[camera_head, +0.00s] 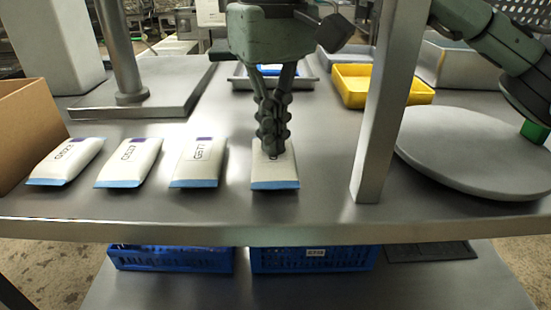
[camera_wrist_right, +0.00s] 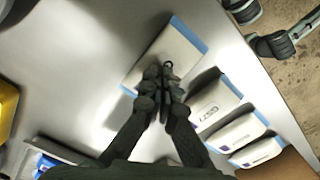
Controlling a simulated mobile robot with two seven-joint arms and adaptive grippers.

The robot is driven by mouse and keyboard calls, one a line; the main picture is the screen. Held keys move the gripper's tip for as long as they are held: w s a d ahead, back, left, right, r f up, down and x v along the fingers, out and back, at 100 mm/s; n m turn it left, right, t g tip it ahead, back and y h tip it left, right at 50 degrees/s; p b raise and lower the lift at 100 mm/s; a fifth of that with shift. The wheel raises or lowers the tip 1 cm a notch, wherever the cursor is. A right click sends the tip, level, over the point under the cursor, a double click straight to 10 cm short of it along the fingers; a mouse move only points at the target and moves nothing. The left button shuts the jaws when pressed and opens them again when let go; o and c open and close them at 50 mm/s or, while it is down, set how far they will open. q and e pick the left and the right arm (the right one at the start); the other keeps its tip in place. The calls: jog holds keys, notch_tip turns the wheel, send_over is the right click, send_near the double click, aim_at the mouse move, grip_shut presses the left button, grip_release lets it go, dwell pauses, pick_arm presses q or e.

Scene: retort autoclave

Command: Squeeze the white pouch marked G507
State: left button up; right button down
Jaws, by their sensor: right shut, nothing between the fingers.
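A row of white pouches with blue ends lies on the steel table. The rightmost pouch (camera_head: 275,176) is under my right gripper (camera_head: 270,150), which points straight down with its fingers together and nothing between them. The fingers hide most of that pouch's marking, so I cannot read it. In the wrist view the fingertips (camera_wrist_right: 163,72) overlap the same pouch (camera_wrist_right: 172,48); I cannot tell whether they touch it or hover just above. The pouch beside it (camera_head: 198,163) reads G577. Two more pouches, (camera_head: 129,163) and (camera_head: 66,162), lie farther left, their markings hard to read.
A steel post (camera_head: 382,120) stands right of the pouches, with a round grey plate (camera_head: 470,160) beyond it. A yellow tray (camera_head: 405,88) is behind. A cardboard box (camera_head: 25,130) stands at the left. Blue crates (camera_head: 312,259) sit below the table's front edge.

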jog(key=shift+s+f, duration=0.15)
jog(key=shift+f, duration=0.2)
jog(key=shift+r+p, duration=1.95)
jog(key=shift+r, duration=0.85)
notch_tip(320, 180, up, 3)
jog(key=shift+f+p, duration=0.1)
jog(key=shift+p, duration=1)
